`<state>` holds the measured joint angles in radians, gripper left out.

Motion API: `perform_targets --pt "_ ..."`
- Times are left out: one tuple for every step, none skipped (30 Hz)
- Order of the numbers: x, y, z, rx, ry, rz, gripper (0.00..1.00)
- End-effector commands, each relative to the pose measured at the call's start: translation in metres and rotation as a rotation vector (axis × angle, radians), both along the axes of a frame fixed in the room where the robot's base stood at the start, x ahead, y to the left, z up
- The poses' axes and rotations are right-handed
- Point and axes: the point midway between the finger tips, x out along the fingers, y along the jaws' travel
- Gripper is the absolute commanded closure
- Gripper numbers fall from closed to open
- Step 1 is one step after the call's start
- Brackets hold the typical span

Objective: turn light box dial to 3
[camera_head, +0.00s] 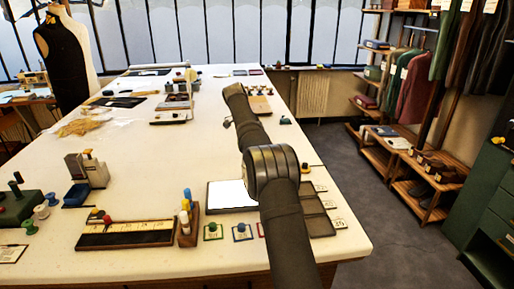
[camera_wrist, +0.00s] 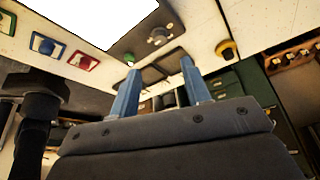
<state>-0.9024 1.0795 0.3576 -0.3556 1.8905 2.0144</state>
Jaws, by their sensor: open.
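The light box shows in the head view as a bright white panel (camera_head: 228,195) on the table, partly covered by my arm. In the wrist view its glowing panel (camera_wrist: 90,12) fills the upper left. A round metallic dial (camera_wrist: 158,37) sits on the grey border beside the panel; its setting is too small to read. My gripper (camera_wrist: 160,65) has two blue fingers apart with nothing between them. In the picture, the dial lies just above the gap between the fingertips; I see no contact. In the head view my arm hides the dial and most of the gripper.
A dark compartment tray (camera_head: 318,215) lies right of the light box. A yellow-topped knob (camera_wrist: 228,50) stands on the table near the dial. The table's middle is mostly clear.

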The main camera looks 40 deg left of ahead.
Motion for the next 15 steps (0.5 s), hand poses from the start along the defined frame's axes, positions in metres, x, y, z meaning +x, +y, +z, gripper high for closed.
perform_targets --pt "-0.0006 0.0019 0.004 0.001 0.0 0.0 0.56" --pt "-0.0009 0.0025 0.0057 0.001 0.0 0.0 0.56" --pt "-0.0013 0.0033 0.008 0.001 0.0 0.0 0.56" --pt "-0.0017 0.0037 0.0092 0.001 0.001 0.001 0.56" --pt "-0.002 0.0039 0.01 0.0 0.0 0.001 0.56" --pt "-0.0023 0.0042 0.0109 0.0 0.001 0.001 0.56" --pt "-0.0024 0.0044 0.0115 0.0 0.001 0.001 0.56" --pt "-0.0024 0.0046 0.0119 0.0 0.001 0.001 0.56" --pt "-0.0025 0.0046 0.0123 0.0 0.0 0.001 0.56" --pt "-0.0025 0.0047 0.0125 0.0 0.0 0.001 0.56" --pt "-0.0025 0.0047 0.0125 0.0 0.0 0.001 0.56" --pt "-0.0025 0.0047 0.0125 0.0 0.0 0.001 0.56" --pt "-0.0026 0.0046 0.0124 0.0 0.0 0.001 0.56" --pt "-0.0026 0.0046 0.0124 0.0 0.0 0.001 0.56" --pt "-0.0024 0.0046 0.0125 0.0 0.0 0.001 0.56"
